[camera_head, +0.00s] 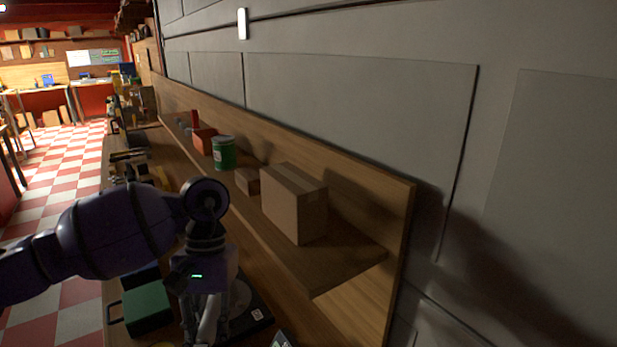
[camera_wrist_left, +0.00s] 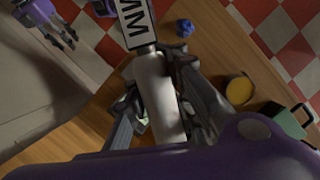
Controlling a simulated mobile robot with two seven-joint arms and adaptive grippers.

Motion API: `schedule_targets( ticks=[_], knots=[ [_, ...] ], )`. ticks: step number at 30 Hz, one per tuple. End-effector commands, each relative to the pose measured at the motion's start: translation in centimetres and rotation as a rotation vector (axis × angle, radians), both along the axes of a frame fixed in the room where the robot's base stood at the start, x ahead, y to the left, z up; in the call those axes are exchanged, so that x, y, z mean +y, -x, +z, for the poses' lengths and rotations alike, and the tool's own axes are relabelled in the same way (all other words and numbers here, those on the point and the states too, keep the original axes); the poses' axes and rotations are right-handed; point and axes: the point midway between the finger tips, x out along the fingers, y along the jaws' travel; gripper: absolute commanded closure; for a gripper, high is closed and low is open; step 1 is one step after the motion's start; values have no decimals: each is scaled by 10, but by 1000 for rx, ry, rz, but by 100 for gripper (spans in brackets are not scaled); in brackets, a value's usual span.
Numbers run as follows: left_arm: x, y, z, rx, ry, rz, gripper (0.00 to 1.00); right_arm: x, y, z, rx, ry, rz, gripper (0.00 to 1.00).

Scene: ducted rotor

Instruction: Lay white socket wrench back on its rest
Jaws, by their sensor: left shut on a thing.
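My left gripper (camera_head: 205,325) is low over the wooden bench, pointing down. It is shut on the white socket wrench (camera_head: 208,318), of which a short pale length shows between the fingers. In the left wrist view, the wrench (camera_wrist_left: 158,95) is a thick white cylinder between the fingers of my left gripper (camera_wrist_left: 162,112). A white panel with black marks (camera_wrist_left: 135,18) adjoins its upper end; I cannot tell whether it is part of the wrench. My right gripper (camera_wrist_left: 62,38) shows at the top left, its opening unclear. I cannot make out the rest.
A green box (camera_head: 147,306) stands left of my gripper, and a dark plate with a grey disc (camera_head: 246,305) lies to the right. A shelf holds a cardboard box (camera_head: 293,203) and green can (camera_head: 223,153). A yellow round item (camera_wrist_left: 239,91) and blue piece (camera_wrist_left: 185,27) lie nearby.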

Motion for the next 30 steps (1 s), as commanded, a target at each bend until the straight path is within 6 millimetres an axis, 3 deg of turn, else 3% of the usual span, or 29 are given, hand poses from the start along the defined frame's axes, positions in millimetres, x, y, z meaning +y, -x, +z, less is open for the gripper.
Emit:
schedule_targets(
  ticks=[18,30],
  knots=[
    [0,0,61,-1,1,1,100,0,2,-2,5,0,1,60],
    [0,1,67,0,2,2,100,0,2,-2,5,0,1,60]
  ],
)
